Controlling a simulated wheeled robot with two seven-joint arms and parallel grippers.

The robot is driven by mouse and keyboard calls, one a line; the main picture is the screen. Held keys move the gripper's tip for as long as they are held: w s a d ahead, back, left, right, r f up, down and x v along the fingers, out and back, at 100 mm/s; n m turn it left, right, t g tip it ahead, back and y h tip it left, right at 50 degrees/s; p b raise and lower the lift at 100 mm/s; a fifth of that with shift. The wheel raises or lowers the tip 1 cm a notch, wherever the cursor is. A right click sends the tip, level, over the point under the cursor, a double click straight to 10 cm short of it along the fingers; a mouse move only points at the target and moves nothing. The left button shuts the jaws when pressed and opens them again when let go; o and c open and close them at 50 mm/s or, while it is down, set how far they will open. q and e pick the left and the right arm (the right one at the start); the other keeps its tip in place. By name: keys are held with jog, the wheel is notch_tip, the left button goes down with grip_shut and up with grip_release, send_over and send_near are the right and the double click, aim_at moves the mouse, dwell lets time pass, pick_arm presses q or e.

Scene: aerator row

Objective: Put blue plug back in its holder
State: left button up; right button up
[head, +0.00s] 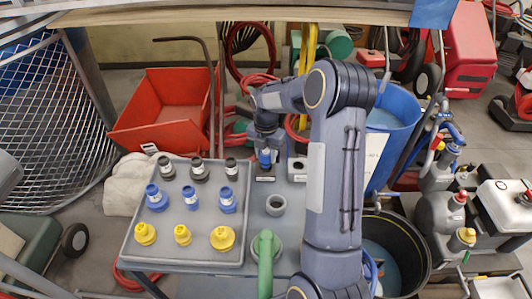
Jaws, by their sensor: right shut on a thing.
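A similar grey block (298,171) stands to the right, partly hidden by my right arm. My left gripper is not in view.
A grey tray (206,256) at left holds rows of black, blue (191,198) and yellow plugs. A red bin (165,108) and blue barrel (396,108) are behind.

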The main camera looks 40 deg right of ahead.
jog(key=shift+f+b, duration=1)
jog(key=shift+f, duration=0.6)
jog(key=o, duration=1.2)
jog(key=shift+c, duration=0.2)
notch_tip(320, 180, up, 8)
jog(key=shift+f, duration=0.1)
